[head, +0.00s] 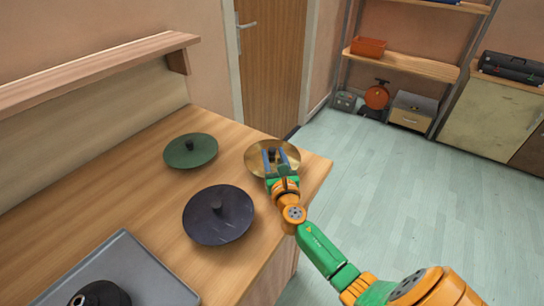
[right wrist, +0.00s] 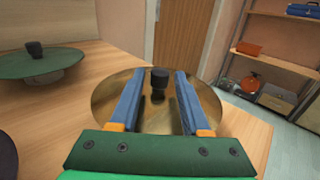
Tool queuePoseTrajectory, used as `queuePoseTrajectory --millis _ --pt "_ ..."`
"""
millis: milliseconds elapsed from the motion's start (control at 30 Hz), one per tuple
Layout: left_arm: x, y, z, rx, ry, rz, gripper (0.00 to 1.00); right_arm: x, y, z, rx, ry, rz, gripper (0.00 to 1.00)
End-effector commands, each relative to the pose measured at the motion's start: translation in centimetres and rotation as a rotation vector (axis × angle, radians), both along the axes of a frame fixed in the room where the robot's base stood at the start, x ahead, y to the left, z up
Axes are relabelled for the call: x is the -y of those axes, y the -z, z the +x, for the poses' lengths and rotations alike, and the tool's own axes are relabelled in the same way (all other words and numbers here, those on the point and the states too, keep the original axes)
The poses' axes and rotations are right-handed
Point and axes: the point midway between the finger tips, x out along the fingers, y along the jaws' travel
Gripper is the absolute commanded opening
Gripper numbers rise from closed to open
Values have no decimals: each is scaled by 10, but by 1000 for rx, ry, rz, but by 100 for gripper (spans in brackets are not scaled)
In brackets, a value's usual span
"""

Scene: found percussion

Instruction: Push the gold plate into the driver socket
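The gold plate (head: 254,160), a round disc with a black knob in its middle, lies at the right end of the wooden counter. It also shows in the right wrist view (right wrist: 106,94). My right gripper (head: 274,152) is over the plate and open. In the right wrist view its blue fingers (right wrist: 160,75) stand on either side of the knob (right wrist: 160,83), with a gap on each side. A grey tray (head: 134,262) with a black round part (head: 100,294) is at the bottom left, cut off; I cannot tell whether that is the driver socket. My left gripper is not in view.
A dark green plate (head: 177,157) and a dark blue-black plate (head: 237,232), both knobbed, lie on the counter (head: 125,185). A wooden shelf (head: 95,68) runs above its back left. The counter's right edge drops to open floor (head: 375,180).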

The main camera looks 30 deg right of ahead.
Motion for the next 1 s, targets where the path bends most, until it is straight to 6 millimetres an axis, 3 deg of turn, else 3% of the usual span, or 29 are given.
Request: queuePoseTrajectory --millis 33,133,167,567,767,900,1000 --pt "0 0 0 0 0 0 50 0 0 0 0 0 0 31" --pt "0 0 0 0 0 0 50 0 0 0 0 0 0 4" --pt "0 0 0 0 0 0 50 0 0 0 0 0 0 0" --pt "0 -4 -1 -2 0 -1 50 0 -5 0 1 0 1 0" --pt "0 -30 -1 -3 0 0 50 0 -42 0 3 -2 0 0" --pt "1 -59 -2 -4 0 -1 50 -21 -80 -25 3 -4 1 0" --pt "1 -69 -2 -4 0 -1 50 -38 -102 -45 0 -5 3 0"
